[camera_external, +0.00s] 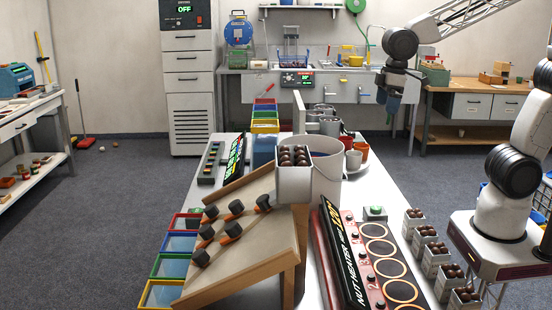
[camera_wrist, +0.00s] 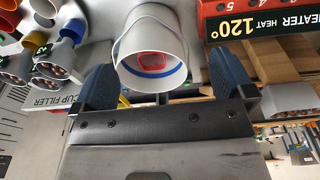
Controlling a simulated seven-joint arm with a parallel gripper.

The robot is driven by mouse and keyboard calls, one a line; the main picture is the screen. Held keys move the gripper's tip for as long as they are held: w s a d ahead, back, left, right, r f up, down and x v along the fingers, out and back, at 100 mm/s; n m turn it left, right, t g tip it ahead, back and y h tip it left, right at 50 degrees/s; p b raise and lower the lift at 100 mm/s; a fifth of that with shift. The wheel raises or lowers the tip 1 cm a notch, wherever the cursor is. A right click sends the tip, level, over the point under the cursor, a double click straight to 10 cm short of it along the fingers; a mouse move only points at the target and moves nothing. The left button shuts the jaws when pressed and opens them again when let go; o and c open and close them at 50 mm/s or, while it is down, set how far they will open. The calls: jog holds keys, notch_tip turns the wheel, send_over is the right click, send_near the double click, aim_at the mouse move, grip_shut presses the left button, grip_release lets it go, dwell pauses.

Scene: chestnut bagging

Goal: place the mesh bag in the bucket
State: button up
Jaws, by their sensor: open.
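The white bucket (camera_external: 328,181) stands on the middle table in the external view, partly hidden by a small box of chestnuts in front of it. In the wrist view the bucket (camera_wrist: 132,76) shows from above with its handle and a blue band inside. A red object (camera_wrist: 152,62) lies inside it; I cannot tell whether it is the mesh bag. No mesh bag is clearly visible elsewhere. My gripper (camera_external: 391,108) hangs high, pointing down, to the right of and behind the bucket. In the wrist view my gripper (camera_wrist: 164,80) is open, with nothing between its fingers.
A slanted wooden rack (camera_external: 255,235) with dark knobs stands left of the bucket. The nut heater panel (camera_external: 360,255) lies in front right, beside several cups of chestnuts (camera_external: 436,258). Metal cups and orange and white cups (camera_external: 353,160) stand just behind the bucket.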

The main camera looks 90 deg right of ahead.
jog(key=s+a+t, duration=0.1)
jog(key=s+a, duration=0.2)
jog(key=s, duration=1.4)
jog(key=shift+s+f, duration=0.3)
dwell(0.3)
